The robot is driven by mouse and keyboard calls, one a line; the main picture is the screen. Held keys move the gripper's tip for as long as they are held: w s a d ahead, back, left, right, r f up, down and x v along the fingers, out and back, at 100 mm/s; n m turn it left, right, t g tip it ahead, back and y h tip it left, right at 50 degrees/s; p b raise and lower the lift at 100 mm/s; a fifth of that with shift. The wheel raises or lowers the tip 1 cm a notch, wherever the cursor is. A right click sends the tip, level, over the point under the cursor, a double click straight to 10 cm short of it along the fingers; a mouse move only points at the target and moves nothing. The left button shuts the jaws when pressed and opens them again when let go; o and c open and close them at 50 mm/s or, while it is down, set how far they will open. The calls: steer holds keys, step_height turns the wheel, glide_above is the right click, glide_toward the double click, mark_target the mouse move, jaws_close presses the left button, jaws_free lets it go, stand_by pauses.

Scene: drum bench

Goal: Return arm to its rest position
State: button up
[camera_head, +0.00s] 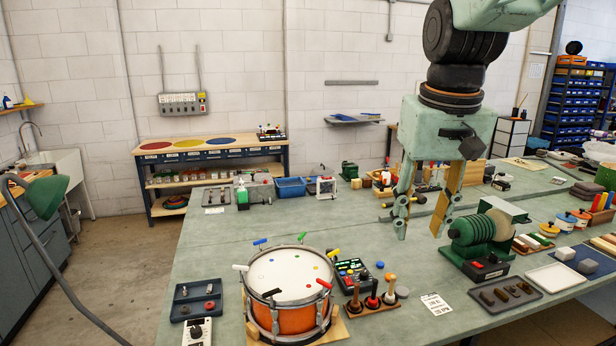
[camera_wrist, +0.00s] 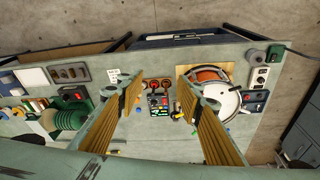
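My gripper (camera_head: 420,225) is open and empty. It hangs above the green bench (camera_head: 340,235), right of the drum, with its fingers pointing down and spread apart. In the wrist view its two fingers (camera_wrist: 160,115) stand wide on either side, with only bench and tools beyond them. My arm comes in from the top right of the head view. The orange drum (camera_head: 290,290) with a white head stands on a wooden base at the bench's front. It also shows in the wrist view (camera_wrist: 226,100), partly hidden behind a finger.
A green ribbed machine (camera_head: 478,232) stands close right of my gripper. A rack of wooden-handled tools (camera_head: 373,303) and a small control box (camera_head: 352,272) sit beside the drum. A grey parts tray (camera_head: 506,293) lies at the front right.

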steer(key=s+f, duration=0.2)
steer(key=s, duration=1.2)
steer(key=s+f+t+b, duration=0.1)
steer(key=s+f, duration=0.1)
steer(key=s, duration=1.2)
steer(key=shift+f+t, duration=0.25)
steer(key=shift+t, duration=0.05)
